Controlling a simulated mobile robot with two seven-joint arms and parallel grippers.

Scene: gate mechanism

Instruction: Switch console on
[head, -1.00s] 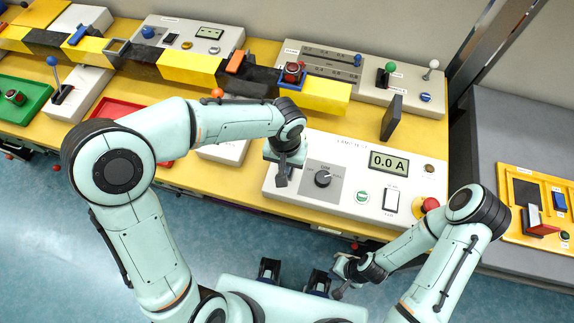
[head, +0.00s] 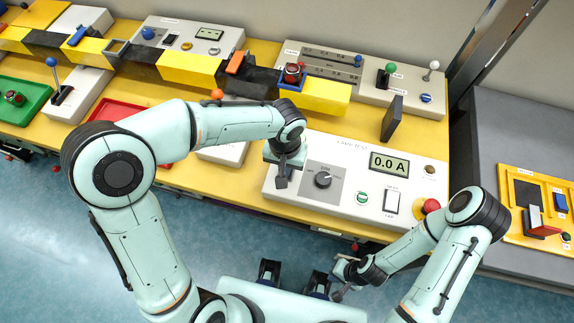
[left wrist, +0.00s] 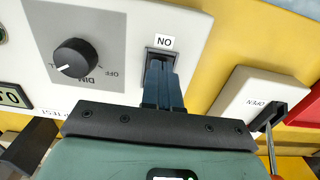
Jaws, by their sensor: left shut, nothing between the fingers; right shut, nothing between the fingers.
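The console (head: 345,205) is a white box on the yellow bench, with a dial knob (head: 322,179), a display (head: 396,164) reading 0.0 A, a rocker switch (head: 391,201) and a red mushroom button (head: 430,206). My left gripper (head: 281,180) is shut and empty, pointing down over the console's left end. In the left wrist view its fingers (left wrist: 163,95) reach to a dark switch (left wrist: 161,56) beside an upside-down ON label (left wrist: 164,41). The fingers partly hide this switch; contact and its position cannot be told. My right gripper (head: 339,294) is shut and empty, in front of the bench.
A dark upright plate (head: 392,118) stands behind the console. A yellow and black beam (head: 185,68) runs along the bench behind my left arm. A white box marked OPEN (left wrist: 245,95) with a lever lies beside the console. A grey side table (head: 525,120) stands at right.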

